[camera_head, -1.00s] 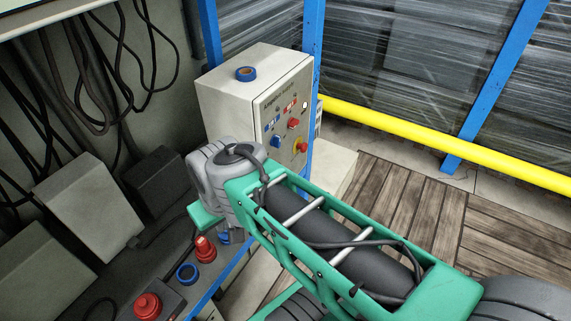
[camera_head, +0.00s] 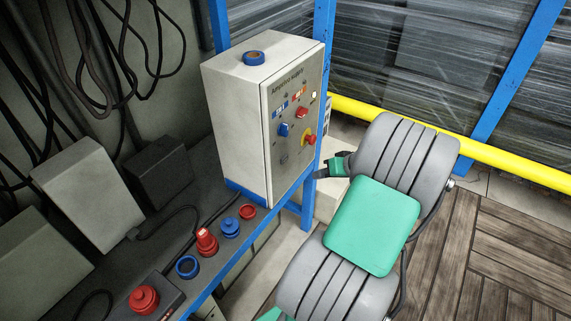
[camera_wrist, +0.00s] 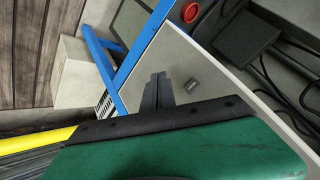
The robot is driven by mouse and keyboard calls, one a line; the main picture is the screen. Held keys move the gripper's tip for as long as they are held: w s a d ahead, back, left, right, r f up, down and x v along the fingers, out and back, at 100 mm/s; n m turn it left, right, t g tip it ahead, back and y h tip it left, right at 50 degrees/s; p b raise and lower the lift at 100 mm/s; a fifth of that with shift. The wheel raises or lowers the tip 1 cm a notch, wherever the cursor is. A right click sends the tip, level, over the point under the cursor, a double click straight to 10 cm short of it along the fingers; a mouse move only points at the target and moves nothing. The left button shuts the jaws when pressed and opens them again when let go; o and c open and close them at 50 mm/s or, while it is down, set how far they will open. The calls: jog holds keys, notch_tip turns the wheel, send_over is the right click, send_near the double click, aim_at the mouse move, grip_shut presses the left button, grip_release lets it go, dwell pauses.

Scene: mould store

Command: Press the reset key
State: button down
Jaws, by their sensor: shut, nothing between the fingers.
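The light grey control cabinet (camera_head: 238,122) stands on the bench in the head view. The labels are too small to tell which is the reset key. My gripper (camera_head: 325,172) is shut and empty, just right of and below the panel, apart from it. In the wrist view its dark fingers (camera_wrist: 157,92) are together in front of a pale surface with a small grey cylinder (camera_wrist: 192,86).
A blue and orange tape roll (camera_head: 254,58) lies on the cabinet. Red and blue parts, including a blue ring (camera_head: 187,267), stand along the bench edge. A blue post (camera_head: 318,70) and yellow rail (camera_head: 365,113) are behind. Wooden floor (camera_head: 445,255) is clear at right.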

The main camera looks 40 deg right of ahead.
aim_at(284, 159)
jog(key=shift+s+d, duration=0.1)
jog(key=shift+d, duration=0.05)
jog(key=w+a, duration=0.3)
jog(key=w, duration=0.5)
jog(key=shift+w, duration=0.15)
dwell(2.1)
jog(key=shift+w+a+b, duration=0.1)
jog(key=shift+w+b, duration=0.2)
jog(key=shift+w, duration=0.1)
jog(key=shift+w+a, duration=0.1)
jog(key=shift+w, duration=0.2)
dwell(0.3)
dwell(0.4)
jog(key=shift+s+d, duration=0.2)
jog(key=shift+s, duration=0.5)
